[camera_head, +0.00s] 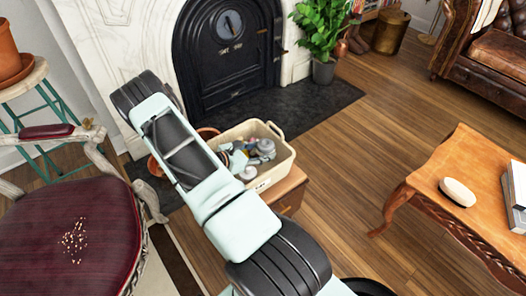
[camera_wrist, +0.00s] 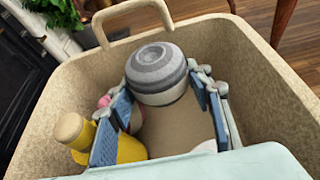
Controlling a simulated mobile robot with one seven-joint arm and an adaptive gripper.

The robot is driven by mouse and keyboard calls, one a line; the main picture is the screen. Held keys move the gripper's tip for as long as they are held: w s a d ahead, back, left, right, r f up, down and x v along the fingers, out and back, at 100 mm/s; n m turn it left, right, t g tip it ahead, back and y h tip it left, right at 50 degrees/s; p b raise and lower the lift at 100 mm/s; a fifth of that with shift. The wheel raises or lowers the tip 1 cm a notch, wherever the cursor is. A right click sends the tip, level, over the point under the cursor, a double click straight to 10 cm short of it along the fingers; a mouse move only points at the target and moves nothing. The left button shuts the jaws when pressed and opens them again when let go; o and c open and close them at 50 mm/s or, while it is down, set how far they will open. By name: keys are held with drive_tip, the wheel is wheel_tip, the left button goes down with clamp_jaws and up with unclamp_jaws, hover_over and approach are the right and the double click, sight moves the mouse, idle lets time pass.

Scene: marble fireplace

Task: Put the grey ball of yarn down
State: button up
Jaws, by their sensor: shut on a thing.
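The grey ball of yarn (camera_wrist: 158,66), banded in darker and lighter grey, is between the fingertips of my gripper (camera_wrist: 163,88) in the wrist view. My gripper is shut on it, inside a beige bin (camera_wrist: 255,70). In the head view the ball (camera_head: 266,146) shows small at the right inside of the bin (camera_head: 276,174). I cannot tell whether the ball touches the bin's floor or far wall.
A yellow bottle (camera_wrist: 72,132) and a pink thing lie at the left in the bin. The bin stands on a low wooden piece (camera_head: 290,190). A burgundy chair (camera_head: 60,220) is at left; a wooden table (camera_head: 465,170) at right.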

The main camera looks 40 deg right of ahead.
sight(259, 151)
drive_tip(key=o, duration=0.9)
drive_tip(key=shift+s+a+f, duration=0.1)
drive_tip(key=shift+s+f, duration=0.15)
drive_tip(key=shift+f, duration=0.25)
drive_tip(key=shift+c, duration=0.2)
drive_tip(key=shift+r+p, duration=0.5)
drive_tip(key=shift+p, duration=0.05)
drive_tip(key=p+v, duration=0.1)
drive_tip(key=v, duration=0.6)
drive_tip(key=shift+w+a+r+p, duration=0.2)
drive_tip(key=shift+r+p, duration=0.1)
drive_tip(key=shift+p, duration=0.1)
drive_tip(key=shift+d, duration=0.1)
